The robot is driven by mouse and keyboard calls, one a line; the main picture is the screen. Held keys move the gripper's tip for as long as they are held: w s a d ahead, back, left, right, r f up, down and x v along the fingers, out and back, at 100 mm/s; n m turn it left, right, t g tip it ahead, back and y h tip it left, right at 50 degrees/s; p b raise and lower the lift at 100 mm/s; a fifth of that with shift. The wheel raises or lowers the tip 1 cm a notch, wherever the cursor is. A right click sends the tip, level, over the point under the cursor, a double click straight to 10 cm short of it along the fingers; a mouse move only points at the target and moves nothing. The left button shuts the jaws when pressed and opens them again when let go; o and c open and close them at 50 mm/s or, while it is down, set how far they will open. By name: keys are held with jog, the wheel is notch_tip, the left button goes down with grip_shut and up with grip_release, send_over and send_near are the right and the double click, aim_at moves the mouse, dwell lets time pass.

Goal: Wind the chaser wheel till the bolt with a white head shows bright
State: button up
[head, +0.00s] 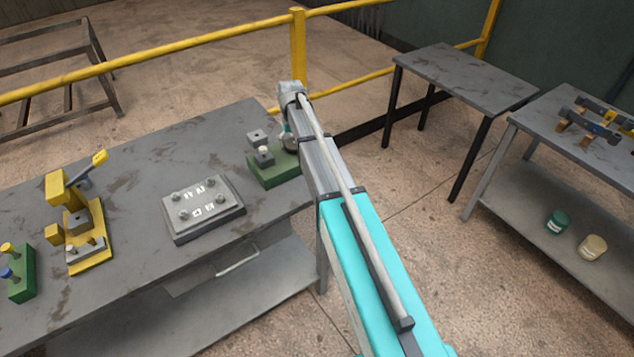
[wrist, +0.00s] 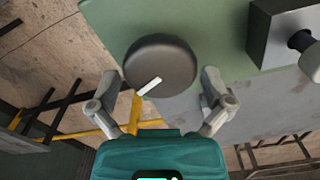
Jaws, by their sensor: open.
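The chaser wheel (wrist: 160,64) is a dark round knob with a white mark, standing on a green base (wrist: 208,25) in the wrist view. A grey block (wrist: 270,35) with a pale-headed bolt (wrist: 311,62) is at the right edge. In the head view the green base (head: 283,174) is at the bench's right end, with the white-headed bolt (head: 264,151) on it. The wheel there is largely hidden by my arm. I cannot tell whether the white head is bright.
The grey bench (head: 130,165) also holds a grey plate with several bolts and white labels (head: 203,208), a yellow clamp fixture (head: 85,235) and a green block with yellow and blue bolts (head: 21,280). A yellow rail (head: 180,47) runs behind it.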

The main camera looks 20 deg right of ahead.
aim_at(293, 143)
jog(key=n, duration=1)
notch_tip(293, 143, up, 14)
jog(key=p, duration=1.4)
jog(key=s+f+m+b, duration=0.2)
jog(key=s+m, duration=0.3)
jog(key=s, duration=0.9)
jog(key=s+f+m+b, duration=0.2)
jog(key=s+m, duration=0.3)
jog(key=s, duration=0.9)
jog(key=shift+s+f, duration=0.2)
jog(key=shift+s, duration=0.05)
jog(key=shift+s+b, duration=0.3)
jog(key=shift+w, duration=0.15)
dwell(0.7)
